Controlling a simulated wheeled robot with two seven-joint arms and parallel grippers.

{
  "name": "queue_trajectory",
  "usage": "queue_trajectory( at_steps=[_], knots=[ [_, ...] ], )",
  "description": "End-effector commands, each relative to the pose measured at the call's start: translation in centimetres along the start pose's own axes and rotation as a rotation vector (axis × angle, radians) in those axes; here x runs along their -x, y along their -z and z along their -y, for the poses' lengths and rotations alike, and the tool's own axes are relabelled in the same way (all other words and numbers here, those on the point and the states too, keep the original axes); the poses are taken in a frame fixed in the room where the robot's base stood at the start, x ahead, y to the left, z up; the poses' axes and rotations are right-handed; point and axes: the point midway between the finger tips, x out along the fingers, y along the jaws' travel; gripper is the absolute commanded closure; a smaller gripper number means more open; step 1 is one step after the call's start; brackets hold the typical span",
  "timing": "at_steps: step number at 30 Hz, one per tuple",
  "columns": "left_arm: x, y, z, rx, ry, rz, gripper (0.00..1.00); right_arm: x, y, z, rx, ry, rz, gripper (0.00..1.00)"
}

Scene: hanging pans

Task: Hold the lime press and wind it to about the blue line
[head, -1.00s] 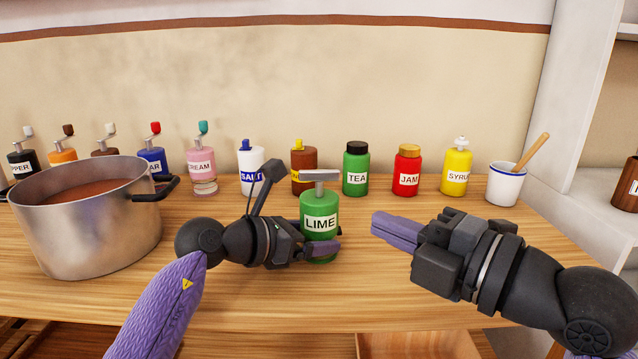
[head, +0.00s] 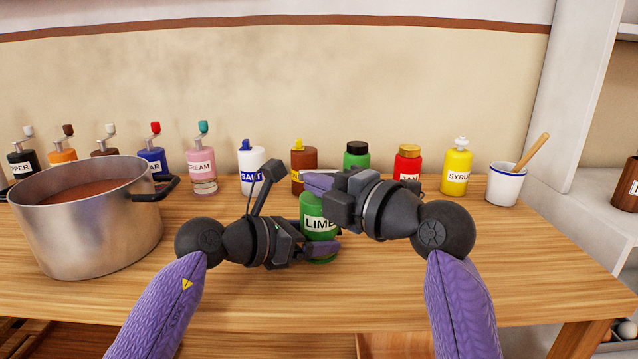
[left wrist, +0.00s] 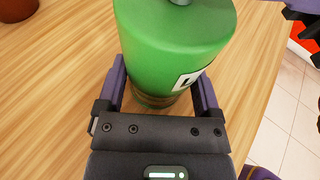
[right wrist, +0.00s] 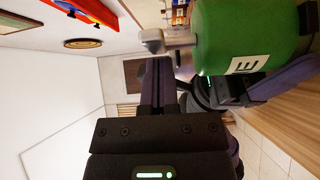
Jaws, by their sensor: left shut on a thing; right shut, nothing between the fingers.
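The lime press (head: 318,208) is a green jar with a white LIME label, standing upright on the table. My left gripper (head: 322,246) is shut around its lower body; the left wrist view shows the green jar (left wrist: 170,45) between both fingers. My right gripper (head: 317,184) is shut and empty, with its fingertips beside the top of the press. Its hand hides most of the grey T-shaped handle in the head view. The right wrist view shows the handle (right wrist: 165,42) by the closed fingers; contact is unclear. I cannot make out a blue line on the press.
A large steel pot (head: 90,225) stands at the left. Several bottles line the back, including salt (head: 252,172), tea (head: 356,156), jam (head: 407,163) and syrup (head: 456,170). A white mug (head: 505,185) stands at right. The table's front right is clear.

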Motion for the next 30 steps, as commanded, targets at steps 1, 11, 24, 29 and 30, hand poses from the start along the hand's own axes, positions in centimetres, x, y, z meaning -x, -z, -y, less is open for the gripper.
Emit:
queue_trajectory(
  at_steps=[1,11,24,29,30],
  knots=[
    [0.0,0.0,0.0,0.0,0.0,0.0,0.78,0.0,0.0,0.0,0.0,0.0,0.0,1.0],
    [0.0,0.0,0.0,0.0,0.0,0.0,0.78,-0.2,-0.1,0.0,-0.001,0.004,0.03,1.0],
    [0.0,0.0,0.0,0.0,0.0,0.0,0.78,-1.2,-0.1,0.1,0.002,0.005,0.315,1.0],
    [0.0,0.0,0.0,0.0,0.0,0.0,0.78,-1.4,-0.1,-0.1,0.001,-0.001,0.396,1.0],
    [0.0,0.0,0.0,0.0,0.0,0.0,0.78,-1.4,0.0,-0.1,0.001,-0.001,0.399,1.0]
  ],
)
